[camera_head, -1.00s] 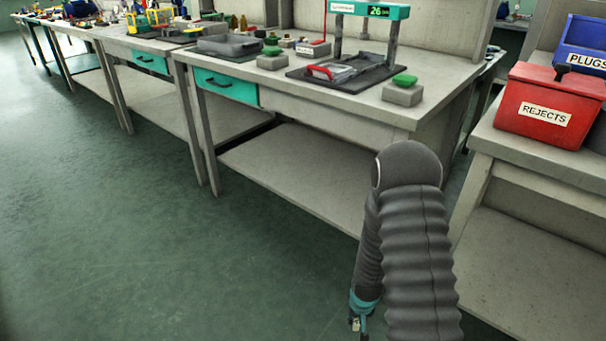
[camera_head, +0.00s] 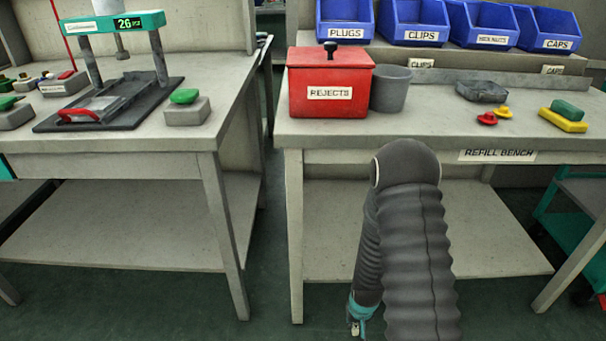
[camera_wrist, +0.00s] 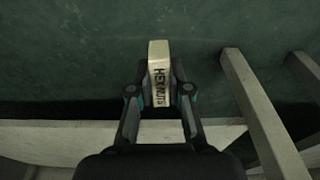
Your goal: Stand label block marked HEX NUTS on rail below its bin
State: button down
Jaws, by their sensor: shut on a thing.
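In the wrist view the label block (camera_wrist: 159,62), pale with dark HEX NUTS lettering, is held between the two fingers of my gripper (camera_wrist: 160,98). In the head view my gripper (camera_head: 357,318) hangs low at the bottom, in front of the refill bench; the block there is mostly hidden. The HEX NUTS bin (camera_head: 487,22) is blue and stands on the raised shelf, between the CLIPS bin and the CAPS bin. The rail (camera_head: 470,76) runs along the bench below the bins. CLIPS and CAPS labels stand by it; the stretch below the HEX NUTS bin shows no label.
The red REJECTS box (camera_head: 330,85) and a grey cup (camera_head: 390,88) stand on the left of the refill bench (camera_head: 400,126). A grey tray (camera_head: 482,91), red and yellow knobs, and green and yellow blocks lie to the right. Another bench stands at left.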

jog(key=w+r, duration=0.2)
jog(key=r, duration=0.5)
jog(key=w+r, duration=0.3)
jog(key=r, duration=0.5)
jog(key=shift+w+d, duration=0.15)
jog(key=shift+w, duration=0.2)
